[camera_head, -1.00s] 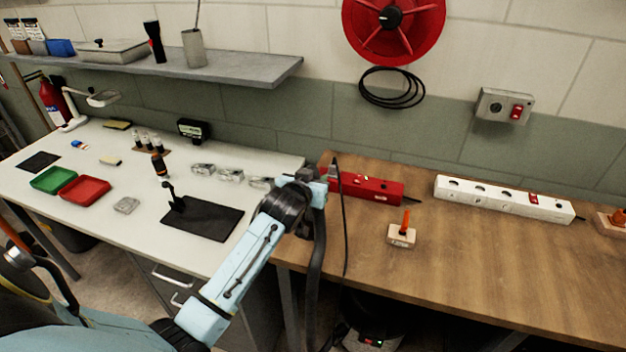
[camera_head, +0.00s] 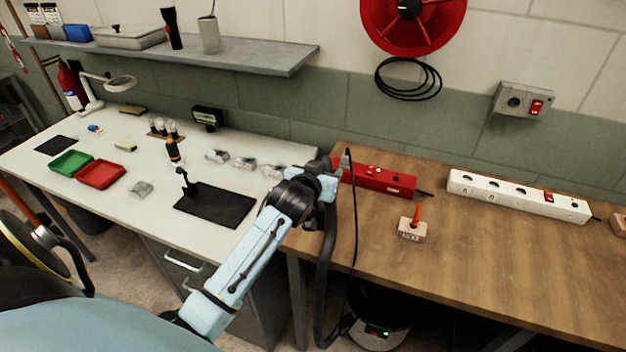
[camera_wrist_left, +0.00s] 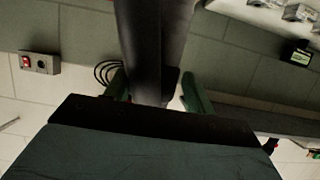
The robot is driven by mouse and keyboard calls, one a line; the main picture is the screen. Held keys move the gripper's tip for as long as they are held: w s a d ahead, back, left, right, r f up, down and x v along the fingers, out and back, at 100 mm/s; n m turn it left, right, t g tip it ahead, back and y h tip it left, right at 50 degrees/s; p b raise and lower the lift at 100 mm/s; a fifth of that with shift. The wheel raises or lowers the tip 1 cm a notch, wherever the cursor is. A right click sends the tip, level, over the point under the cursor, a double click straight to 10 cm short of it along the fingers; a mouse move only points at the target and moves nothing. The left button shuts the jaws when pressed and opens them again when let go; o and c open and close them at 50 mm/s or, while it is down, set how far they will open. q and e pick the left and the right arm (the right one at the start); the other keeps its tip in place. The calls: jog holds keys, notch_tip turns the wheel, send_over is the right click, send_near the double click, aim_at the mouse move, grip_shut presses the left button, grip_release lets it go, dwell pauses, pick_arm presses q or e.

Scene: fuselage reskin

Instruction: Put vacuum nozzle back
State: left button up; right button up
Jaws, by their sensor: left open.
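The dark vacuum nozzle (camera_wrist_left: 155,45) shows in the left wrist view as a thick dark tube between the two greenish fingers of my left gripper (camera_wrist_left: 155,92). The fingers are open, with visible gaps beside the tube; I cannot tell whether either touches it. In the head view, my left gripper (camera_head: 341,165) is small and partly hidden by my wrist, over the gap between the two benches. A dark hose (camera_head: 325,265) hangs below my wrist towards the vacuum (camera_head: 380,330) on the floor. The nozzle's holder is not clear. My right gripper is not in view.
The wooden bench (camera_head: 500,270) holds a red box (camera_head: 385,180), a white power strip (camera_head: 515,193) and a small block with an orange-red piece (camera_head: 412,229). The white bench (camera_head: 120,205) holds trays and a black mat (camera_head: 215,205). A thin cable (camera_head: 355,230) hangs beside my gripper.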

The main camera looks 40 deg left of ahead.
pick_arm(q)
jog(key=v, duration=1)
dwell(1.1)
